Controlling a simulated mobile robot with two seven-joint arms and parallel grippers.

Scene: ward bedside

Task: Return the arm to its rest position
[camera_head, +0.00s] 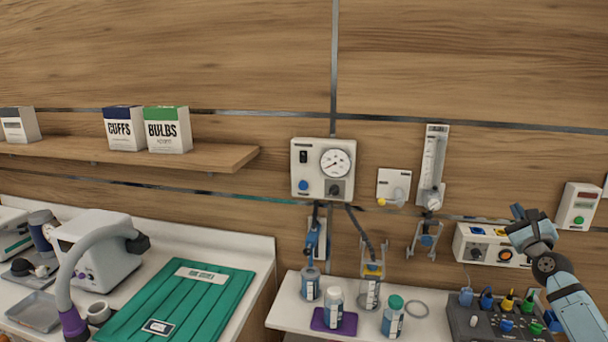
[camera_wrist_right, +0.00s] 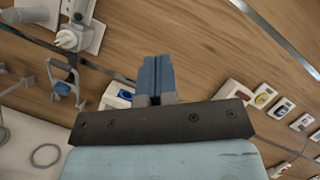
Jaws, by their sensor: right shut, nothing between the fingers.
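My right arm (camera_head: 574,296) comes in from the lower right in the head view. Its gripper (camera_head: 517,212) is raised in front of the wooden wall, over the dark connector box. In the right wrist view the two blue fingers of the gripper (camera_wrist_right: 155,72) are together with nothing between them. The gripper appears clear of the shelf and the wall units, though its exact distance from the white socket panel (camera_head: 475,247) is hard to tell. My left gripper is not in view.
A dark box (camera_head: 470,325) with coloured plugs stands below my right gripper. Several bottles, one on a purple mat (camera_head: 320,322), stand on the white shelf (camera_head: 285,312). A gauge unit (camera_head: 312,190) and a flowmeter (camera_head: 433,165) hang on the wall.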

